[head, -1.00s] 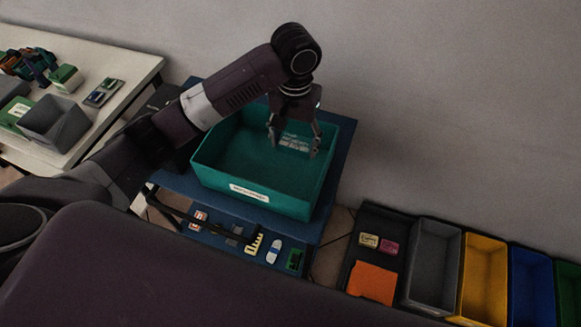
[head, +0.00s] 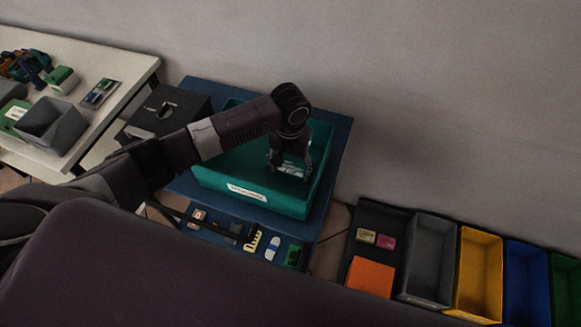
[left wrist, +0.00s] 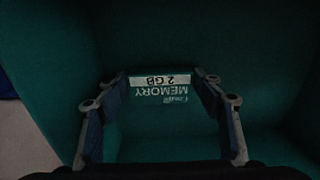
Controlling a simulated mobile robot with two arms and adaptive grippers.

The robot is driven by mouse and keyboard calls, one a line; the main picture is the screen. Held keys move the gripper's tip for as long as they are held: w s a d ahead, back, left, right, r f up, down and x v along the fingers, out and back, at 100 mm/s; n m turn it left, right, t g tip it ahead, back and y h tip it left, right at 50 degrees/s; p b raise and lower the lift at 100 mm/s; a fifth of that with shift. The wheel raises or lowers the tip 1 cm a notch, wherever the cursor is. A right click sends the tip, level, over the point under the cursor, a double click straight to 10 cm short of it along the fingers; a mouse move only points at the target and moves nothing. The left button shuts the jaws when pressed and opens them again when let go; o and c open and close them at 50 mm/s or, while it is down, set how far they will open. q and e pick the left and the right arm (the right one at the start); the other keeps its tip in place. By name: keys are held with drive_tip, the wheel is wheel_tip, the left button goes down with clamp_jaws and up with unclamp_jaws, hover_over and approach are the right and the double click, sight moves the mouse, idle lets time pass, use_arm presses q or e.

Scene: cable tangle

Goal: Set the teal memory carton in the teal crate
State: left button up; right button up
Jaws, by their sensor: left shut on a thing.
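The teal memory carton (left wrist: 161,108) is between the fingers of my left gripper (left wrist: 160,108), with its "MEMORY 2 GB" label upside down in the left wrist view. In the head view my left gripper (head: 289,174) is shut on the carton (head: 291,166) and points down inside the teal crate (head: 258,201). The crate stands on a blue surface, with a white label on its front wall. I cannot tell whether the carton touches the crate floor. My right gripper is not in view.
Several small parts (head: 255,241) lie in front of the crate. A black box (head: 169,113) stands behind my left arm. Grey (head: 430,262), yellow (head: 479,277) and blue (head: 527,287) bins stand at the right. A white table (head: 120,66) is at the left.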

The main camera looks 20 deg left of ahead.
sight(291, 171)
use_arm(q)
drive_tip(key=shift+f, duration=0.1)
drive_tip(key=o, duration=1.1)
drive_tip(key=shift+o, duration=0.2)
wheel_tip(291, 171, up, 12)
drive_tip(key=b, duration=0.1)
